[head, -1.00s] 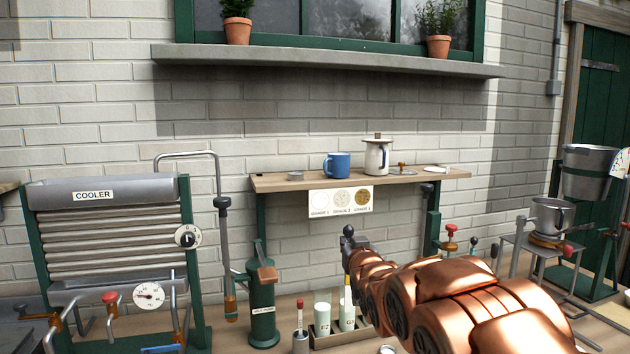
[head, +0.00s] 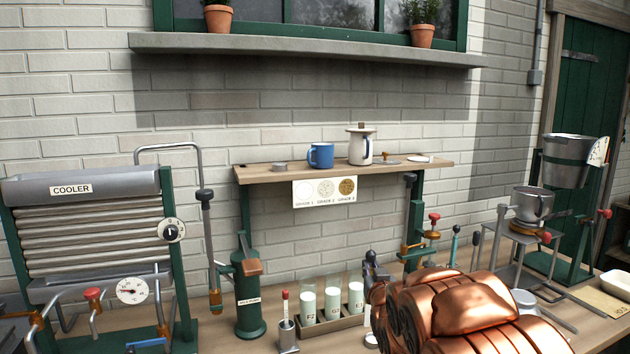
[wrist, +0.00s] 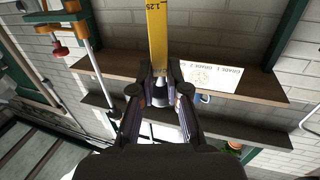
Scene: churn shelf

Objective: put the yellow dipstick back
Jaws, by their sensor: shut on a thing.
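The yellow dipstick (wrist: 157,35) shows in the wrist view, with black marks and the figure 1.25 on it. My gripper (wrist: 160,80) is shut on its end, and the stick runs out past the fingertips to the top edge of the picture. Its far end is out of frame. In the head view my copper arm stands at the lower right and hides my fingers. I cannot make out the dipstick for certain there, nor a holder for it.
A rack (head: 338,323) holds milk glasses (head: 331,298) beside my arm. A metal cup (head: 287,336) with a red-topped stick stands left of it, near a green pump (head: 250,300). A wall shelf (head: 270,174) carries a blue mug (head: 320,155) and a white jug (head: 361,146).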

